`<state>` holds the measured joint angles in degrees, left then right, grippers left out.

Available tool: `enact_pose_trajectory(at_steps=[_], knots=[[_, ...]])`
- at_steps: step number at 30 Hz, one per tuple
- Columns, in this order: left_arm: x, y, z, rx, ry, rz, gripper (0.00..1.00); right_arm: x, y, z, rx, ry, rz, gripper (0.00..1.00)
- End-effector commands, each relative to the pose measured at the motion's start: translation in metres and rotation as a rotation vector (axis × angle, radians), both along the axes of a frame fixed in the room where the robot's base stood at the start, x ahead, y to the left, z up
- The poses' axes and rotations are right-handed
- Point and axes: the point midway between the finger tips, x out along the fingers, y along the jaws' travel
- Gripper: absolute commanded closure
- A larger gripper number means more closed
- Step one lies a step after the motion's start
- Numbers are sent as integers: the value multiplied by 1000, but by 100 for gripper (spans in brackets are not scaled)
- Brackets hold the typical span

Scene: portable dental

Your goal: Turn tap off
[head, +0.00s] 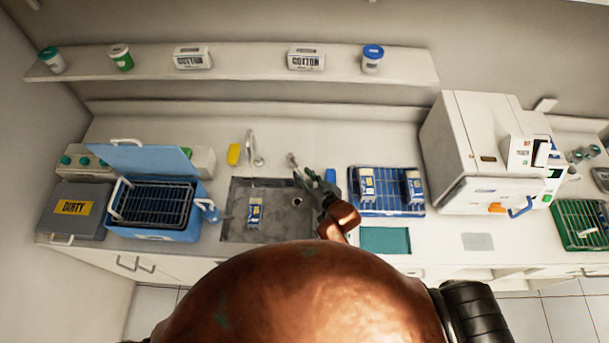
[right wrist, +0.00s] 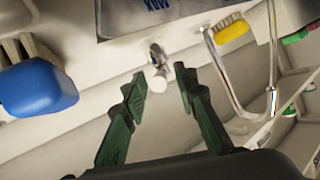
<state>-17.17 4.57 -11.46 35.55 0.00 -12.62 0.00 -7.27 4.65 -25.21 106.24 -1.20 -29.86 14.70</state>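The tap handle (head: 292,160) is a small metal knob behind the sink's back right corner. My left gripper is not in view.
A blue-and-white pack (head: 255,213) lies in the grey sink (head: 232,229). A yellow item (head: 233,154) is left of the spout. A blue-topped item (head: 330,175) stands close right of my gripper, and a blue tray (head: 384,210) is beyond it.

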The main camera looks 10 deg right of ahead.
Motion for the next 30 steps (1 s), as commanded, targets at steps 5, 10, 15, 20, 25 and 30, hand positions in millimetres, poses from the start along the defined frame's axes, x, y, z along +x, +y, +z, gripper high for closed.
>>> enact_pose_trajectory(at_steps=[5, 10, 15, 20, 25, 30], knots=[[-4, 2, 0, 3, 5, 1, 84, 0, -1, 1, 0, -2, 0, 73], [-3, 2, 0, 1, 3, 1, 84, -14, -7, 6, -1, -1, -1, 73], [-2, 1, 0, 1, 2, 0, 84, -44, -19, 19, -1, -1, 0, 73], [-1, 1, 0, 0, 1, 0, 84, -73, -30, 31, -2, 1, 0, 73], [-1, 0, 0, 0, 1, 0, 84, -94, -39, 41, 0, 0, -1, 73], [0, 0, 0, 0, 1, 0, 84, -103, -42, 45, -1, 0, 0, 73]])
